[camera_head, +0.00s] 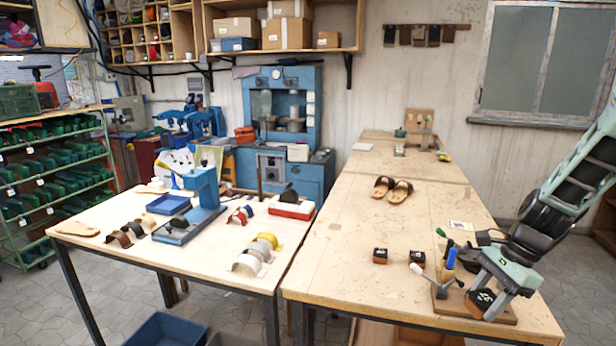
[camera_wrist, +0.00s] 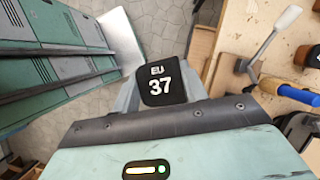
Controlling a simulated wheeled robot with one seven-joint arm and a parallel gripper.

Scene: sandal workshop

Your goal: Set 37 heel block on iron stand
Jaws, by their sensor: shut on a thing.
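My gripper (camera_head: 486,299) is shut on a black heel block (camera_head: 481,303) at the front right of the right-hand table. In the wrist view the block (camera_wrist: 161,87) shows its top, marked "EU 37" in white, between the two fingers. In the head view it is low over or at a wooden base (camera_head: 455,306); I cannot tell whether it touches. A dark metal piece (camera_head: 487,238) behind the base, partly hidden by my arm, may be the iron stand; I cannot tell for sure.
Two similar dark blocks (camera_head: 380,256) (camera_head: 418,259) stand left of the base. A lever with a pale knob (camera_head: 417,269) and a blue-handled tool (camera_head: 450,259) rise close beside my gripper. Sandals (camera_head: 392,187) lie farther back. The table's middle is clear.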

